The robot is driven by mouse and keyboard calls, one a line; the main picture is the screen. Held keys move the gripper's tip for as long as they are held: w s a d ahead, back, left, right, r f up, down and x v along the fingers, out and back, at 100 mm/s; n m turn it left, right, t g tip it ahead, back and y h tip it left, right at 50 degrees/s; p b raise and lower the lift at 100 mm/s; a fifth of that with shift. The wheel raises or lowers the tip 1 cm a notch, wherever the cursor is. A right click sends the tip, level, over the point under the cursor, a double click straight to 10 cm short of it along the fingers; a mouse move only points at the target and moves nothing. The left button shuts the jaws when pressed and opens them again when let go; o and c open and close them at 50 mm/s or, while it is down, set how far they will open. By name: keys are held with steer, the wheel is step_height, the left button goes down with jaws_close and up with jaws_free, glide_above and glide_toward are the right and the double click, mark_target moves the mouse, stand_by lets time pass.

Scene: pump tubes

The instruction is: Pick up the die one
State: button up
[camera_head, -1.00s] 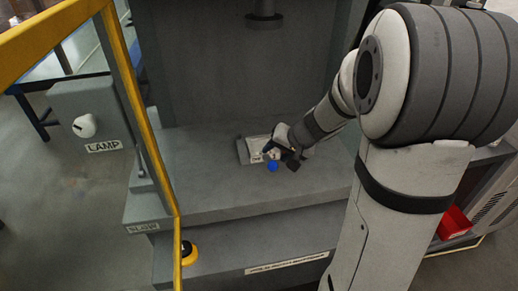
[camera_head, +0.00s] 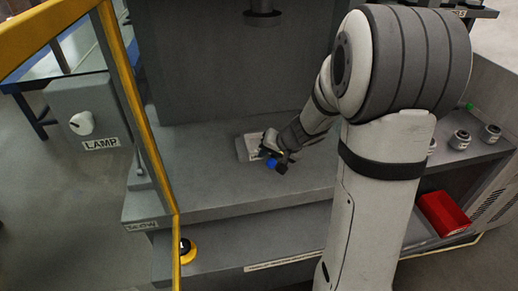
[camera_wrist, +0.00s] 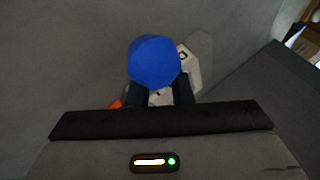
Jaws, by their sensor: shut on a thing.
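My gripper (camera_head: 276,160) is low over the grey press bed (camera_head: 200,190), beside a light plate (camera_head: 246,148). It is shut on a blue rounded piece (camera_head: 271,163). In the wrist view the blue piece (camera_wrist: 154,62) sits between the two dark fingers of my gripper (camera_wrist: 160,95) and hides what lies behind it. A whitish part (camera_wrist: 188,66) with a dark mark shows behind the blue piece. No readable marking tells me whether the blue piece is die one. I cannot tell whether it touches the bed.
Several grey metal ring-shaped parts (camera_head: 460,139) stand on the right-hand shelf, above a red bin (camera_head: 443,213). A yellow frame (camera_head: 150,130) rises at the left near a LAMP switch box (camera_head: 90,115). A dark press ram (camera_head: 262,15) hangs above the bed.

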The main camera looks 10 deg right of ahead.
jaws_close()
stand_by(0.3)
